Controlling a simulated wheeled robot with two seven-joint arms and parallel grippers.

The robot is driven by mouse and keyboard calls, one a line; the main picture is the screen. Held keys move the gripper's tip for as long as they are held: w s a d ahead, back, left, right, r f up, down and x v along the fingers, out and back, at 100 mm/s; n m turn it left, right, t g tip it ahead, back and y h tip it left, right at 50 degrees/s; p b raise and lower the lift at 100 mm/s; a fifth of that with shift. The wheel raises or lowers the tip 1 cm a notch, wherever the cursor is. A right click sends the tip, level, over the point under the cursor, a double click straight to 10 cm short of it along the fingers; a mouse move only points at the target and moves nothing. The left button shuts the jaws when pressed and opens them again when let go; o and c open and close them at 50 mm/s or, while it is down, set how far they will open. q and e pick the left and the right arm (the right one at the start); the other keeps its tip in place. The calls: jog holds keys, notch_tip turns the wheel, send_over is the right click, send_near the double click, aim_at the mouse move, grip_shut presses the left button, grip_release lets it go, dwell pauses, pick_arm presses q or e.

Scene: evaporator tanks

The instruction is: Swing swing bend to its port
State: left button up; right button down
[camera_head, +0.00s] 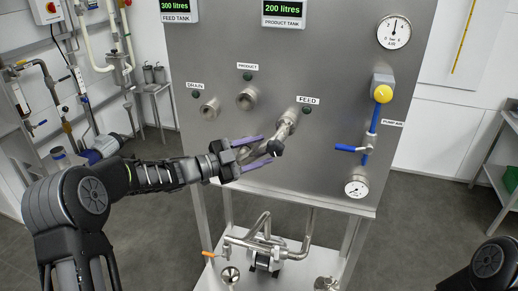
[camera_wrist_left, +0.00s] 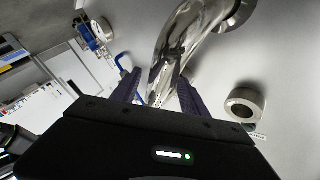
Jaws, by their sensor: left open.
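The swing bend (camera_head: 284,128) is a shiny steel pipe that comes out of the panel by the FEED label and runs down and left. The PRODUCT port (camera_head: 246,99) and DRAIN port (camera_head: 210,108) are open steel stubs to its left. My left gripper (camera_head: 268,149) is open, its purple fingers on either side of the bend's lower part. In the left wrist view the bend (camera_wrist_left: 181,45) passes between the fingers (camera_wrist_left: 158,92); I cannot tell whether they touch it. Another steel port (camera_wrist_left: 245,103) sits to the right there. My right gripper is out of view.
The steel panel (camera_head: 330,60) carries small dark lamps above the ports. Pump pipework (camera_head: 265,245) is below. Piping and a side table are at left; the floor between is clear.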

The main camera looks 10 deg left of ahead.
pick_arm(q)
jog(key=shift+d, duration=0.1)
grip_shut()
dwell(0.6)
dwell(0.8)
